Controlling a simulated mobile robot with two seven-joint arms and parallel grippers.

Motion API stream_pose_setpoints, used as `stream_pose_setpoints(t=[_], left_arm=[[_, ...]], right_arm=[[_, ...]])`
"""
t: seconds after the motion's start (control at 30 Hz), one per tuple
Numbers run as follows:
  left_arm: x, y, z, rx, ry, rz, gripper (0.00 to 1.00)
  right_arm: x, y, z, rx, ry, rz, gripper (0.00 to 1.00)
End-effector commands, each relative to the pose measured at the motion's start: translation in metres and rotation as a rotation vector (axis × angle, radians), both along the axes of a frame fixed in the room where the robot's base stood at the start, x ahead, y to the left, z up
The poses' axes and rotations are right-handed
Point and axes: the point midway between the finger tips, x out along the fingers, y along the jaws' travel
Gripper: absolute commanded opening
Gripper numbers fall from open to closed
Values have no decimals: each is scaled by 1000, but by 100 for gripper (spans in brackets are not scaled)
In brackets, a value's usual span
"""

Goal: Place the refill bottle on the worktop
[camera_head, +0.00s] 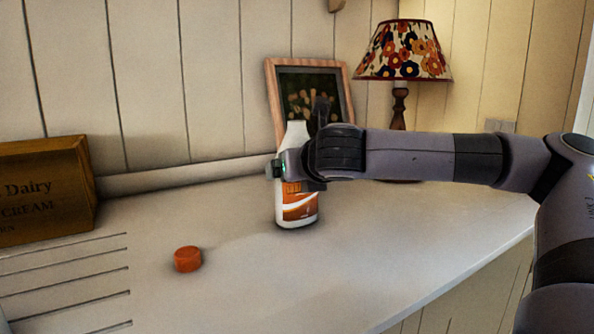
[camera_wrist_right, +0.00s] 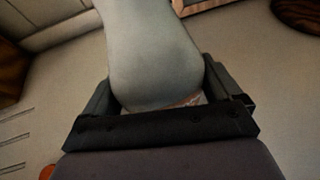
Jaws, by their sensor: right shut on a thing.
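The refill bottle (camera_head: 298,210) is white with an orange label and stands upright at the worktop (camera_head: 230,290). Its base appears to meet the surface, though I cannot tell for sure that it bears on it. My right gripper (camera_head: 283,172) is shut on the bottle at its upper body, reaching in from the right. In the right wrist view the bottle (camera_wrist_right: 152,60) rises between the two fingers of the gripper (camera_wrist_right: 160,100). The gripper hides part of the label and shoulder. My left gripper is in neither view.
An orange-red cap (camera_head: 188,259) lies on the worktop at front left of the bottle. A wooden crate (camera_head: 45,190) stands at the far left, beside grooves in the worktop. A framed picture (camera_head: 300,85) and a floral lamp (camera_head: 403,50) stand behind. The front middle is clear.

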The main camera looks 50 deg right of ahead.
Motion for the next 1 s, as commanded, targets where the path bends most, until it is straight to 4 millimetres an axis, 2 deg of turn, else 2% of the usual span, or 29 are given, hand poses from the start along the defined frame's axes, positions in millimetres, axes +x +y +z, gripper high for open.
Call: stream_pose_setpoints(t=[0.3, 0.33, 0.7, 1.0], left_arm=[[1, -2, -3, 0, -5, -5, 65], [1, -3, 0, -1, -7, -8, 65], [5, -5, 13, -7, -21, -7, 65], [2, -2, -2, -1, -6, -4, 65]], right_arm=[[0, 0, -2, -2, -3, 0, 48], [0, 0, -1, -1, -1, -1, 100], [0, 0, 4, -1, 0, 0, 100], [-36, 22, 19, 0, -7, 3, 100]])
